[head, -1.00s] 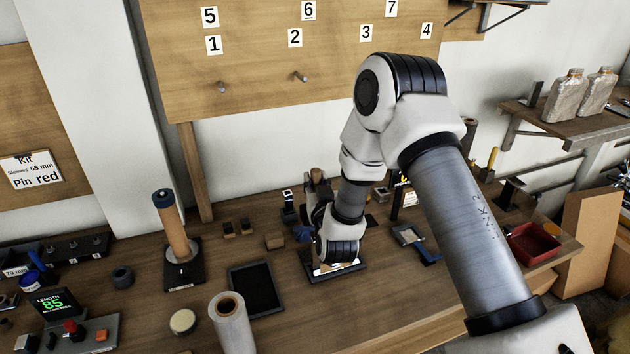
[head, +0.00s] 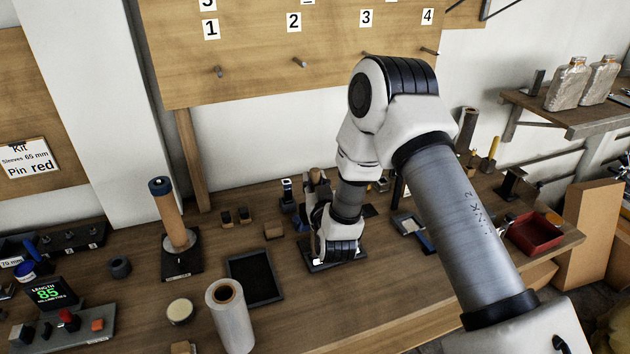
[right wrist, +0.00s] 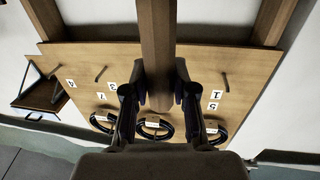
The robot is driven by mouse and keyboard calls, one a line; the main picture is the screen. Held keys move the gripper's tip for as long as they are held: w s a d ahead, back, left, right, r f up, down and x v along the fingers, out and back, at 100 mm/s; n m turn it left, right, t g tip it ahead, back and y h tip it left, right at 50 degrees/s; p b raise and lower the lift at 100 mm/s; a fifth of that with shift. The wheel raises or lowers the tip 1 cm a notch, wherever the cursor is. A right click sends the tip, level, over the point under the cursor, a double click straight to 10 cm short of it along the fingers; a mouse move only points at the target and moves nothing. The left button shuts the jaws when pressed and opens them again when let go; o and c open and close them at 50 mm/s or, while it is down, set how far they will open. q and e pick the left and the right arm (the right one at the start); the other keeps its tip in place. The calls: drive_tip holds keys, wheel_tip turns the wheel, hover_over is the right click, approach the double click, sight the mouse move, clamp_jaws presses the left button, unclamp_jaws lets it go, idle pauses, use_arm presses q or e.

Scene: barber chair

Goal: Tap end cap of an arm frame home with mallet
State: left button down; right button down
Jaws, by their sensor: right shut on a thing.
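My right gripper (head: 318,190) is over the back of the bench, in front of the wall, with its fingers pointing up and away from me. In the right wrist view its two fingers (right wrist: 158,100) are shut on a brown wooden bar (right wrist: 158,45), which looks like part of the mallet. Its far end runs out of that view. In the head view the wooden piece is small and mostly hidden by my gripper and wrist. A dark flat plate (head: 320,266) lies on the bench below the gripper, partly covered by it. I cannot make out the arm frame or its end cap. My left gripper is not in view.
A numbered board (head: 250,60) with pegs hangs behind. A brown post on a black base (head: 181,264), a black tray (head: 236,262) and a pale roll (head: 232,325) stand left of the gripper. A red bin (head: 535,232) is at right. The front middle bench is clear.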

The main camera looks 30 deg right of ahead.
drive_tip(key=shift+f, duration=0.25)
drive_tip(key=shift+f+b, duration=0.5)
drive_tip(key=shift+b, duration=0.15)
drive_tip(key=shift+s+f, duration=0.1)
drive_tip(key=shift+f, duration=0.15)
